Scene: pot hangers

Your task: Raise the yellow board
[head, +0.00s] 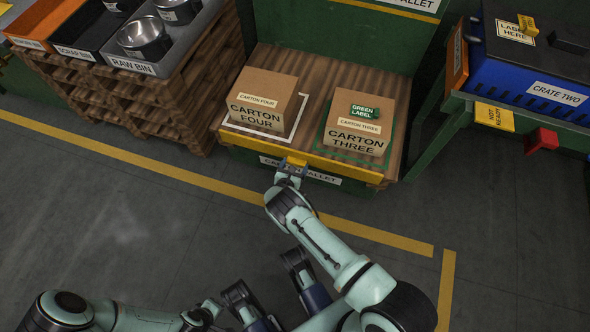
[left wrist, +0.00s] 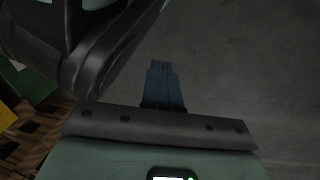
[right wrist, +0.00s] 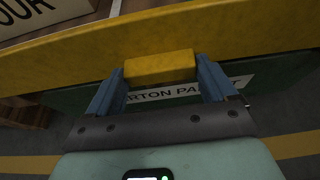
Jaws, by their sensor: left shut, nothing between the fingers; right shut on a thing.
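The yellow board (head: 345,167) is a long bar along the front edge of the carton pallet; it also crosses the right wrist view (right wrist: 240,38). A yellow block-shaped handle (right wrist: 160,67) sticks out from its middle. My right gripper (head: 291,168) is shut on this handle, with a blue finger on each side of it in the right wrist view (right wrist: 160,82). The board lies low, below the cartons' fronts. My left gripper (left wrist: 164,85) is shut and empty over grey floor, away from the board.
Carton four (head: 262,100) and carton three (head: 358,122) stand on the wooden pallet (head: 310,105) behind the board. Bins on stacked pallets (head: 160,115) stand at left. A bench (head: 452,105) with a blue crate (head: 530,75) and a yellow "not ready" sign (head: 494,116) stands at right. The floor in front is clear.

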